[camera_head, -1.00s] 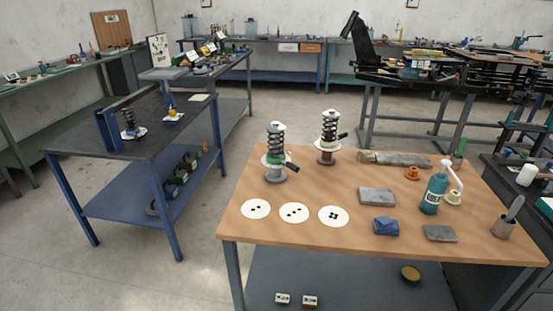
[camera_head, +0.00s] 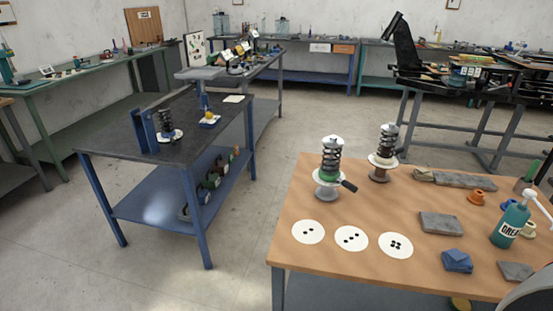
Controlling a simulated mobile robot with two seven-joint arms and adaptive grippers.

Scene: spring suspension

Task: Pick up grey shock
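Two coil-spring shocks stand upright on the wooden table. The one at the back, likely the grey shock (camera_head: 385,143), has a grey cap, a dark spring, a pale collar and a grey-brown foot. The nearer green-collared shock (camera_head: 330,160) has a white cap and a black side cylinder. A third shock (camera_head: 167,122) with a dark spring and white lower plate stands on the dark bench at left. Neither of my grippers shows.
The wooden table (camera_head: 285,235) holds three white discs with dark holes (camera_head: 351,238), grey blocks (camera_head: 440,223), a blue cloth (camera_head: 457,261), a teal bottle (camera_head: 509,226) and orange fittings (camera_head: 477,197). The dark bench (camera_head: 110,140) stands at left, with open floor between them.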

